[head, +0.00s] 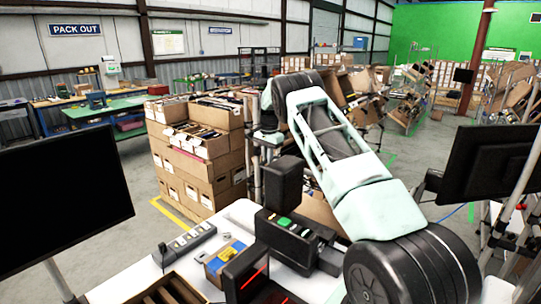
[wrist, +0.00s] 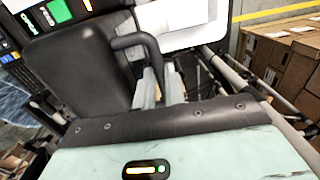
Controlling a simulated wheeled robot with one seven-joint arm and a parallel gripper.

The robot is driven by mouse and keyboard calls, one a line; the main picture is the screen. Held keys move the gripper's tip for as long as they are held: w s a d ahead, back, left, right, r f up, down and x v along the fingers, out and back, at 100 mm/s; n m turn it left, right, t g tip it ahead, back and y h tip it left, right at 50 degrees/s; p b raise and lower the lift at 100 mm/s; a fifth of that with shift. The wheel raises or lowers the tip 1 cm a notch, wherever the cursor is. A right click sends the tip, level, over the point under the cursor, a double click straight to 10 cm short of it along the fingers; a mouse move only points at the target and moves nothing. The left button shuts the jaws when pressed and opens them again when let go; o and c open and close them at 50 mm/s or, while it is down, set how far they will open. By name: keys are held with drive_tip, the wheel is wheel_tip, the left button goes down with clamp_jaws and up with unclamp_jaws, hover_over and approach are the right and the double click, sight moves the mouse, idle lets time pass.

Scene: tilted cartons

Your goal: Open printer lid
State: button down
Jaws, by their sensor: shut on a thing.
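The black printer (head: 302,240) stands on the white table and has a green button on its top. Its dark lid panel (head: 284,187) stands upright in the head view, behind the button area. The lid (wrist: 75,65) also shows in the wrist view as a dark rounded panel, with a black bent handle (wrist: 128,40) at its edge. My gripper (wrist: 160,88) is at this handle, its pale fingers closed on the handle's end. In the head view the fingertips are hidden behind the lid and my arm.
The white table (head: 238,213) also holds a power strip (head: 184,243), a yellow-and-blue box (head: 222,258), a dark device with red lines (head: 247,275) and a wooden tray (head: 163,291). Monitors flank it (head: 65,195) (head: 488,172). Stacked cartons (head: 202,160) stand behind.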

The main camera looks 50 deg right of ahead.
drive_tip(key=shift+w+a+f, duration=0.35)
drive_tip(key=shift+w+f, duration=0.05)
drive_tip(key=shift+w, duration=0.25)
drive_tip(key=c, duration=1.6)
unclamp_jaws()
drive_tip(key=shift+w, duration=0.2)
drive_tip(key=shift+c, duration=0.2)
drive_tip(key=shift+o, duration=0.8)
drive_tip(key=shift+w+f, duration=0.15)
drive_tip(key=shift+w, duration=0.1)
drive_tip(key=shift+s, duration=0.1)
drive_tip(key=shift+d+r, duration=0.15)
drive_tip(key=shift+r, duration=0.1)
wheel_tip(320, 180, up, 17)
drive_tip(key=s+b, duration=0.1)
drive_tip(key=shift+s+d+b, duration=0.15)
drive_tip(key=shift+s+b, duration=0.05)
drive_tip(key=shift+b, duration=0.15)
